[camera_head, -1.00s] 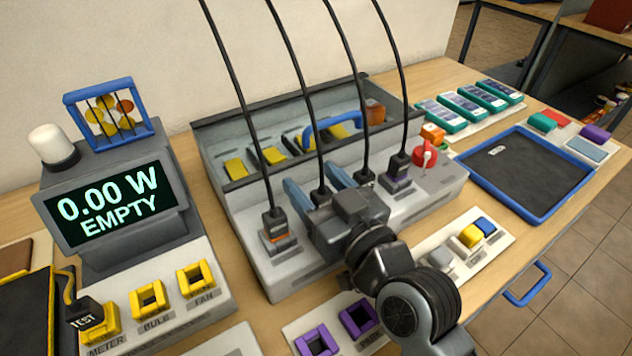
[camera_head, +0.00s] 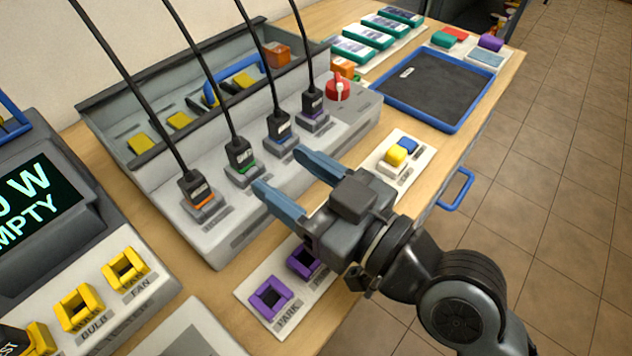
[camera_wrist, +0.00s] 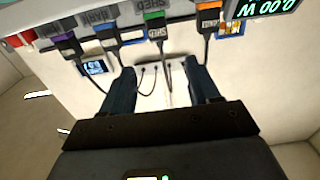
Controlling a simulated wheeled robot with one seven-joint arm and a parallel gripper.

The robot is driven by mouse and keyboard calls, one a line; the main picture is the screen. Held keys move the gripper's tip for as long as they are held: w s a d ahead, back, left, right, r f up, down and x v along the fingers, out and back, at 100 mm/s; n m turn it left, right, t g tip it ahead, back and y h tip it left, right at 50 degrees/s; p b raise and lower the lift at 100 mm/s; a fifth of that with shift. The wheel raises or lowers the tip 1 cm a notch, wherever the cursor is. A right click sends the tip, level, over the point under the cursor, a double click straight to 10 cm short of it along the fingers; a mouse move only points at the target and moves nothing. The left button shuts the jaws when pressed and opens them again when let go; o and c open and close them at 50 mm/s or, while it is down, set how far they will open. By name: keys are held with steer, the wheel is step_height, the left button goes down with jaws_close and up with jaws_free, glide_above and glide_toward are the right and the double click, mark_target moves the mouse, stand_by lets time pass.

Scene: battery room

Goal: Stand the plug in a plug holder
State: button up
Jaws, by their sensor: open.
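Four black corded plugs stand upright in a row in the grey station: orange-marked (camera_head: 198,193), green-marked (camera_head: 240,160), blue-marked (camera_head: 280,128) and purple-marked (camera_head: 314,103). Their cords run up out of view. My gripper (camera_head: 280,170) is open and empty, its blue fingers pointing at the station's front, short of the green and blue plugs. The wrist view shows the green plug (camera_wrist: 155,24) beyond the gap between the fingers (camera_wrist: 158,75). Two purple square holders, one (camera_head: 270,298) beside the PARK label and one (camera_head: 303,260) partly behind my gripper, look empty.
Yellow sockets (camera_head: 125,270) line the meter unit at the lower left; its display reads EMPTY. A red knob (camera_head: 337,86) is at the station's right end.

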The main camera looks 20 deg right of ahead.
steer(key=s+d+f+h, duration=0.1)
steer(key=d, duration=0.1)
steer(key=s+d+f+m+h, duration=0.1)
steer(key=f, duration=0.1)
steer(key=s+d+f+m+h, duration=0.1)
steer(key=s+d+f, duration=0.1)
steer(key=shift+s+d+t, duration=0.1)
steer(key=shift+d+t, duration=0.2)
steer(key=s+d+f+m+h, duration=0.1)
steer(key=s+d, duration=0.4)
steer(key=s, duration=0.6)
steer(key=s+d+f+m+h, duration=0.1)
steer(key=s+d+m+h, duration=0.2)
steer(key=s, duration=0.9)
steer(key=d+h, duration=0.3)
steer(key=shift+f+m+g, duration=0.35)
steer(key=shift+m+g, duration=0.05)
steer(key=shift+a, duration=0.1)
